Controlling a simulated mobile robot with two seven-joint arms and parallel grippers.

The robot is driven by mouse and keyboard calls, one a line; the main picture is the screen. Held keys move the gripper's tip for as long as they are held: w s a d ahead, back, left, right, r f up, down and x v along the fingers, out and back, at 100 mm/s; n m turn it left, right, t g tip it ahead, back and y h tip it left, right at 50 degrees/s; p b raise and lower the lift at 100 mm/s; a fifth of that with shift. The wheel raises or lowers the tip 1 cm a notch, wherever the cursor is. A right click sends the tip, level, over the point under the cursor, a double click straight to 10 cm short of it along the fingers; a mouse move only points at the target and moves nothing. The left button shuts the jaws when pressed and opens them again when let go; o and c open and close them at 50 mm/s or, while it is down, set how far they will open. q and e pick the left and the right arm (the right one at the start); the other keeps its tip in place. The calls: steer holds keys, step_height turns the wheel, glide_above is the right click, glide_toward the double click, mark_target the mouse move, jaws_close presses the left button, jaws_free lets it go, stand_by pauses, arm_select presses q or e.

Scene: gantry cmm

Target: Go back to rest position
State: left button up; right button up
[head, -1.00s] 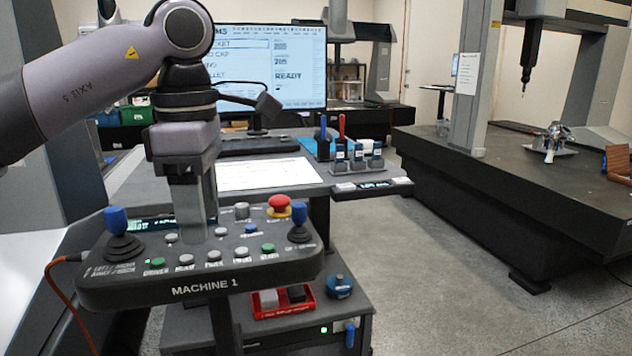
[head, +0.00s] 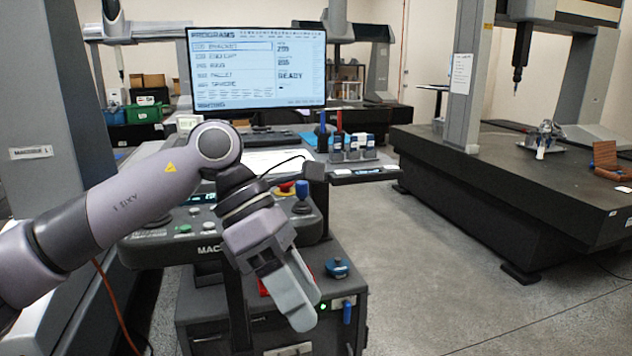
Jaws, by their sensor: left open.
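My left gripper (head: 296,304) hangs in front of the control panel of machine 1 (head: 140,252), with its fingers pointing down and a little to the right. It is open, and I see nothing between its fingers. My left arm comes in from the left and hides much of the panel's buttons. A blue-topped joystick (head: 302,197) and part of a red button (head: 286,186) show behind the gripper. My right gripper is out of view.
A cabinet (head: 193,307) with a blue round part (head: 338,267) on top stands below the panel, close behind the gripper. A monitor (head: 257,67) stands on the desk behind. A granite table (head: 470,175) is at the right. The floor (head: 445,270) between is clear.

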arm_select(q)
steer(key=s+d+f+n+g+h, duration=0.1)
steer(key=s+d+n+g+h, duration=0.25)
steer(key=d+h, duration=0.4)
steer(key=w+a+f+m+t+y, duration=0.15)
steer(key=a+f+m+t, duration=0.3)
steer(key=m+t, duration=0.6)
steer(key=w+a+f+m+t, duration=0.35)
steer(key=f+m+t, duration=0.3)
steer(key=m, duration=0.65)
steer(key=w+a+f+m+t+y, duration=0.15)
steer(key=a+f+m+t, duration=0.35)
steer(key=m+t, duration=0.5)
steer(key=s+a+f+n+g+y, duration=0.4)
steer(key=s+a+f, duration=0.2)
steer(key=f, duration=0.5)
steer(key=s+a+f+n+g+y+p, duration=0.1)
steer(key=s+a+f+n+g+y, duration=0.3)
steer(key=s+f, duration=0.6)
steer(key=a+f+n+g, duration=0.1)
steer(key=a, duration=0.1)
steer(key=shift+s+a, duration=0.25)
steer(key=shift+a, duration=0.15)
